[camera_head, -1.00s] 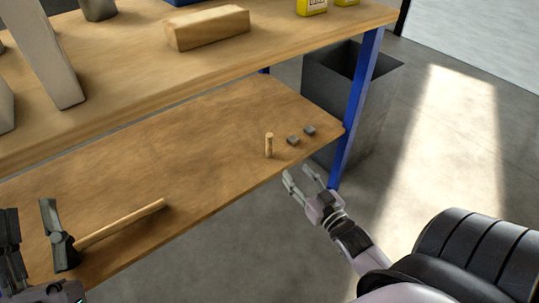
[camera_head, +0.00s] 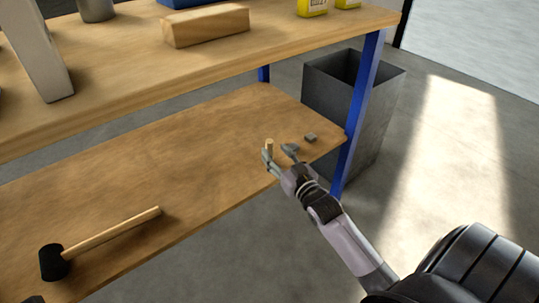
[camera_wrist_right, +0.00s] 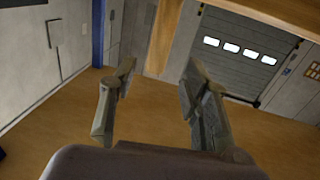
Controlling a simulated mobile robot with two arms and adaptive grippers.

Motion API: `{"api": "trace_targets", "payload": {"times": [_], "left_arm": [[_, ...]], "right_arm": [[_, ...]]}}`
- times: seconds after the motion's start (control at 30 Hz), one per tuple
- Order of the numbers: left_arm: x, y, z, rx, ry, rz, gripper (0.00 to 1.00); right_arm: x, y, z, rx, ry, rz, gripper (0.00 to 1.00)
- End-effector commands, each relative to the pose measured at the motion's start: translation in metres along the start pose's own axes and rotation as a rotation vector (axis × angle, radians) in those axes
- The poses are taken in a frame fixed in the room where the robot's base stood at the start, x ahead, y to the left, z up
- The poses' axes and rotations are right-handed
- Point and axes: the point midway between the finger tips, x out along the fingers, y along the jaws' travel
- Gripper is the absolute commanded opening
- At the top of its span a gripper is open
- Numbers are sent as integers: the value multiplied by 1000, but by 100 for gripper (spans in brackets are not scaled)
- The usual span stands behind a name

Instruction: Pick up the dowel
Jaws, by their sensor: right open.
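The dowel (camera_head: 269,144) is a short, light wooden peg standing upright on the lower shelf near its right end. My right gripper (camera_head: 278,153) is open at the dowel, and its fingers hide the dowel's lower part in the head view. In the right wrist view, an upright tan piece that looks like the dowel (camera_wrist_right: 165,38) shows between and just beyond the open fingertips of my right gripper (camera_wrist_right: 158,72). I cannot tell whether a finger touches it. My left gripper is not clearly in view.
A small grey block (camera_head: 310,138) lies right of my right gripper. A mallet (camera_head: 112,231) lies on the lower shelf (camera_head: 150,165) at left. The upper shelf (camera_head: 120,85) overhangs behind. A blue leg (camera_head: 358,110) and a grey bin (camera_head: 385,100) stand at right.

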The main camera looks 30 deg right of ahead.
Motion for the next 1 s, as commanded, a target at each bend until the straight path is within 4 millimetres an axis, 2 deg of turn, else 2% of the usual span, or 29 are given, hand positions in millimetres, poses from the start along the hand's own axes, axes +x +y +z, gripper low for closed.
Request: {"api": "trace_targets", "payload": {"times": [0.27, 0.4, 0.67, 1.0], "left_arm": [[-25, 0, 5, 0, -4, 0, 40], [-16, 0, 6, 4, 24, 11, 40], [-14, 0, 7, 4, 25, 12, 40], [-14, 0, 6, 4, 25, 12, 40]], "right_arm": [[35, 4, 0, -1, 3, 0, 43], [49, 4, -1, -1, 2, 0, 43], [52, 3, -2, -1, -1, 0, 43], [52, 3, -2, -1, 0, 0, 22]]}}
